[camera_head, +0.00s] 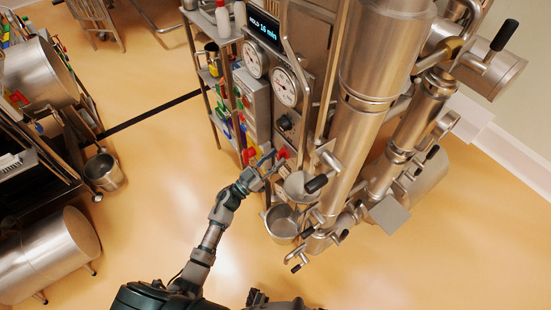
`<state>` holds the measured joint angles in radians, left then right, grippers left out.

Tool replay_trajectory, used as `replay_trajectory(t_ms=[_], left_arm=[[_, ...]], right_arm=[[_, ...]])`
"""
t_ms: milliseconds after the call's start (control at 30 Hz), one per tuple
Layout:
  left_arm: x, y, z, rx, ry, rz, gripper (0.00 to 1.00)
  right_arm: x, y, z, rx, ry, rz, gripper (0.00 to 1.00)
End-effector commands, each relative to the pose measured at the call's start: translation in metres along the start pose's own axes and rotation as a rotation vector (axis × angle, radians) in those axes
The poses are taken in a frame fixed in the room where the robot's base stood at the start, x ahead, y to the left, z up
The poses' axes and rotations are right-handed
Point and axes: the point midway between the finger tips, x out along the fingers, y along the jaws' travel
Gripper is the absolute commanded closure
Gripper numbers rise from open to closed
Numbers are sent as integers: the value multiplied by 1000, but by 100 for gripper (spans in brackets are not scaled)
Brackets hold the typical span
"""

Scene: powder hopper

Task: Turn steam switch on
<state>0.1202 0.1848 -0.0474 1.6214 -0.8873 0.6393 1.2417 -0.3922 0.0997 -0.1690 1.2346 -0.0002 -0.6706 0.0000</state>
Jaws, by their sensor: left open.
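The steel control panel (310,45) of the machine stands upright at the centre top. It carries two round gauges, a lit display (265,28) and a black knob (285,122) below the gauges. A small red part (283,153) sits lower down, close to my left gripper. I cannot read any label, so which control is the steam switch is unclear. My left gripper (267,160) is open and empty, at the lower front of the panel, below the black knob. I cannot tell whether it touches anything. My right gripper is out of view.
Tall steel cylinders (365,95) with black-handled valves stand right of the panel. A steel pot (283,222) is just below my left gripper. A shelf rack (207,65) with bottles stands behind left. A bucket (104,171) stands at far left. The orange floor (150,210) between is clear.

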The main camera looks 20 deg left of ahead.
Motion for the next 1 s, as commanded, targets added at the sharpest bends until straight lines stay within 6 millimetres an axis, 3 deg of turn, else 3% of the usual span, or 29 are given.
replay_trajectory(t_ms=[233,400,733,1000], left_arm=[[4,3,0,3,-2,1,58],[4,4,0,4,-2,1,100],[3,3,0,17,-1,11,100],[2,1,1,132,-4,55,100]], right_arm=[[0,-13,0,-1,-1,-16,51],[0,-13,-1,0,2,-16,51],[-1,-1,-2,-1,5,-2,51],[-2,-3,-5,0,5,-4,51]])
